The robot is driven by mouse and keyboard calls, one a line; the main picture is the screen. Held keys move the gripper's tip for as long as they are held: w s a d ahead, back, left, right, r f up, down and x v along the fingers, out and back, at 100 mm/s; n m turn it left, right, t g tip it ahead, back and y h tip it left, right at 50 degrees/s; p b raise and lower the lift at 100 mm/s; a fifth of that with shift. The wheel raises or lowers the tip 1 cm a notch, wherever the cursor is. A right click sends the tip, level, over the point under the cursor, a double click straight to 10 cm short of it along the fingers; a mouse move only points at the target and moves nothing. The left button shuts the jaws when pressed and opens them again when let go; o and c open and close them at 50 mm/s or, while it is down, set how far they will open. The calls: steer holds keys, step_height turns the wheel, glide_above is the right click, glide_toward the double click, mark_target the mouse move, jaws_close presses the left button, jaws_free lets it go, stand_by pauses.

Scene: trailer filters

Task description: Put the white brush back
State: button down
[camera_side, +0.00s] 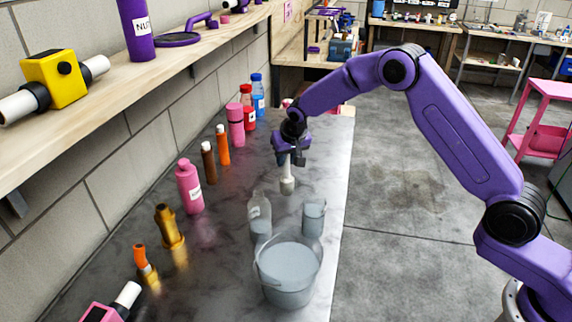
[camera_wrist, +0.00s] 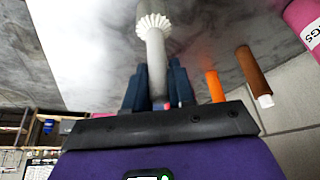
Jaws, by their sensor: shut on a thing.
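The white brush (camera_side: 287,184) hangs upright below my gripper (camera_side: 291,158), head downward, in the side view. In the wrist view the brush (camera_wrist: 154,48) shows a ribbed pale head and a grey-white handle. The handle runs between the two dark fingers of my gripper (camera_wrist: 157,90), which are shut on it. In the side view the brush appears above the table, behind a clear bottle (camera_side: 259,217) and a clear cup (camera_side: 313,217). I cannot tell whether its head touches the table. No holder for the brush is plainly recognisable.
A grey bucket (camera_side: 288,272) of liquid stands at the table's front. Red (camera_side: 247,107) and blue (camera_side: 258,97) bottles stand farther back. A wooden shelf (camera_side: 130,88) overhangs the left.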

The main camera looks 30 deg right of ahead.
mark_target(287, 173)
steer(key=shift+f, duration=1.25)
steer(key=c, duration=1)
jaws_free()
steer(key=shift+o, duration=0.2)
